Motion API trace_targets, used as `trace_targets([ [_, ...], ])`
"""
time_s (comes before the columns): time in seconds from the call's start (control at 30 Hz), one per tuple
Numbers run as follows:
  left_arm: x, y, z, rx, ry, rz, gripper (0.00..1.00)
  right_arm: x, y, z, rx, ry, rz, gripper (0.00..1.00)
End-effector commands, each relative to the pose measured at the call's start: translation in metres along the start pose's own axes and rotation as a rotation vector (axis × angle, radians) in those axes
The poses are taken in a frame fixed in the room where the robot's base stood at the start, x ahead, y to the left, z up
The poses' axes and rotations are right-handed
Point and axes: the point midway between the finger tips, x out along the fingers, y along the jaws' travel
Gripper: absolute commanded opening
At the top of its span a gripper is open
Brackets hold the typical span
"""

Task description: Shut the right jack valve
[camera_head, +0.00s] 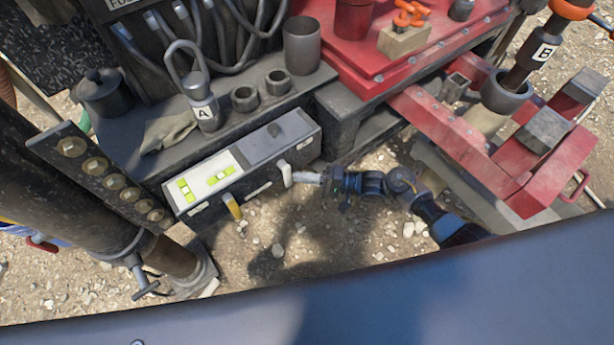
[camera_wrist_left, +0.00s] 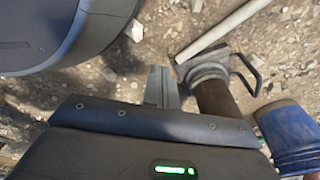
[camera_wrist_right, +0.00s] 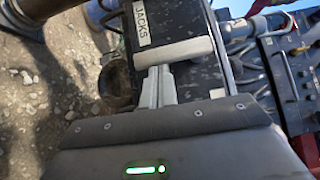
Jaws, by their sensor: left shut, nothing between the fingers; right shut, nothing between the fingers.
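A dark valve box (camera_head: 290,140) with a white top panel holding green level vials stands on the ground edge of the machine. Its front carries a yellow-tipped lever (camera_head: 232,206) on the left and an off-white lever (camera_head: 285,172), the right jack valve, on the right. My right gripper (camera_head: 312,178) is shut and empty, its tips at the off-white lever. In the right wrist view the lever's pale bar (camera_wrist_right: 176,52) lies across just beyond the fingertips (camera_wrist_right: 156,78), beside a "JACKS" label (camera_wrist_right: 142,22); contact is unclear. My left gripper (camera_wrist_left: 162,82) is shut and empty over gravel.
A grey ledge above the box holds a cup (camera_head: 301,45), rings and a shackle marked A (camera_head: 203,108). A dark post (camera_head: 130,215) stands at left. Red steelwork (camera_head: 480,145) is at right. A blue bucket-like object (camera_wrist_left: 288,138) is near my left gripper. Open gravel lies below the box.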

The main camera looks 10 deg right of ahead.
Motion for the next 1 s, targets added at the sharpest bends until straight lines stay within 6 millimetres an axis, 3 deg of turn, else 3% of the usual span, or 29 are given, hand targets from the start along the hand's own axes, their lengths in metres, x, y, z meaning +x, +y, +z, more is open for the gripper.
trace_targets([
  [0.33, 0.0, 0.0, 0.0, 0.0, 0.0, 0.0, 0.0, -0.001, -0.001, -0.002, -0.002, 0.002, -0.001, 0.0],
  [0.47, 0.001, 0.0, 0.001, 0.0, -0.003, 0.0, 0.0, -0.012, -0.001, -0.009, -0.003, 0.003, 0.0, 0.0],
  [0.6, -0.005, 0.002, -0.008, -0.003, 0.006, 0.002, 0.0, -0.034, 0.0, -0.026, -0.003, 0.006, 0.002, 0.0],
  [0.8, -0.007, 0.003, -0.01, -0.004, 0.005, 0.004, 0.0, -0.081, -0.002, -0.024, -0.001, 0.006, 0.002, 0.0],
  [1.0, -0.01, 0.004, -0.014, -0.004, 0.011, 0.005, 0.0, -0.115, -0.002, -0.023, 0.0, 0.005, 0.002, 0.0],
])
